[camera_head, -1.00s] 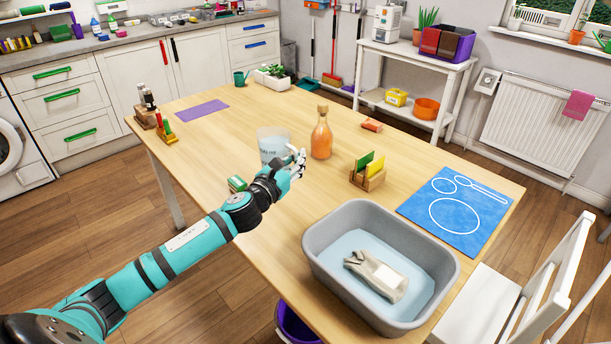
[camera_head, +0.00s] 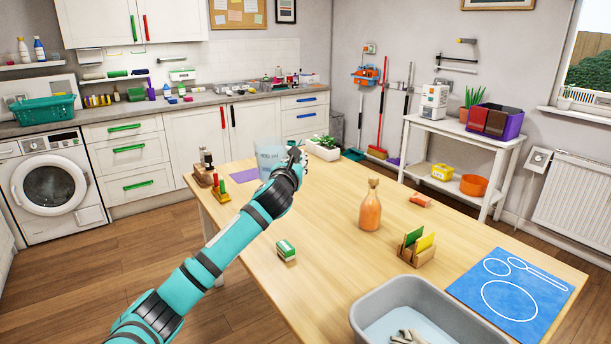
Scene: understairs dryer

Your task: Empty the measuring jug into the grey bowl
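The clear measuring jug (camera_head: 266,161), with dark lettering on its side, is held upright above the far left part of the table. My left gripper (camera_head: 292,160) is shut on its right side; the fingers are partly hidden by my wrist. How much the jug holds cannot be told. The grey bowl (camera_head: 365,318), a rectangular basin, sits at the table's near edge, cut off by the bottom of the view. Pale blue water and a grey-white item are in it. The jug is well apart from it. My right gripper is not in view.
On the wooden table (camera_head: 322,210) stand an orange bottle (camera_head: 370,207), a wooden holder with green and yellow cards (camera_head: 416,248), a green-and-white box (camera_head: 286,250) and an orange block (camera_head: 420,200). A blue mat (camera_head: 510,297) lies right. The table's middle is clear.

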